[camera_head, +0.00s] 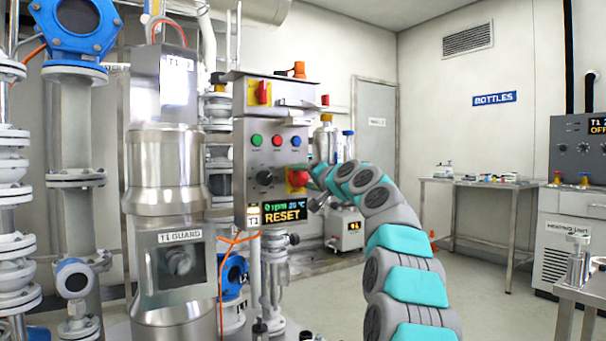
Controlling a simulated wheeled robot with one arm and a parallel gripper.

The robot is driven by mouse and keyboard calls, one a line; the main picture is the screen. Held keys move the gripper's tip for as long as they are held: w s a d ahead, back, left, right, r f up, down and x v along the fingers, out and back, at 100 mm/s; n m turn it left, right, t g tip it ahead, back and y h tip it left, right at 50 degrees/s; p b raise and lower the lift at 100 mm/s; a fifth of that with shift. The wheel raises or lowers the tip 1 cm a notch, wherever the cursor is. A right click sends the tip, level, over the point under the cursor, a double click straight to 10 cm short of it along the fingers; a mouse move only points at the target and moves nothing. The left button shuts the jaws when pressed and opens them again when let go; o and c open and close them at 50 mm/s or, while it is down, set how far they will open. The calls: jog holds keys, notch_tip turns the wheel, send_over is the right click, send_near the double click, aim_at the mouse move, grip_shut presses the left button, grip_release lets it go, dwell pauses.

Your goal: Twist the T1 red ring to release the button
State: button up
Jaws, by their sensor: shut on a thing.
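The T1 control box (240,160) is a grey panel at the centre. Its red mushroom-shaped ring (297,178) sits on a yellow plate at the panel's lower right. My gripper (308,176) reaches it from the right and is shut on the red ring. The fingers are small here and partly hidden by my wrist. The panel's display (284,211) reads 0 rpm, 25 °C and RESET. A T1 label (253,216) is beside it.
On the panel are a black knob (264,178), green, red and blue buttons (276,140) and a red-yellow switch (259,93). The steel T1 guard vessel (165,200) stands close on the left. A bench (480,183) stands at the right, with open floor before it.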

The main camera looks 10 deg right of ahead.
jog(key=shift+m+p, duration=0.35)
jog(key=shift+m, duration=0.35)
jog(key=o, duration=1.3)
jog(key=shift+o, duration=0.2)
jog(key=b+v, duration=0.2)
jog(key=v, duration=0.5)
jog(key=shift+s+d, duration=0.2)
jog(key=shift+s, duration=0.15)
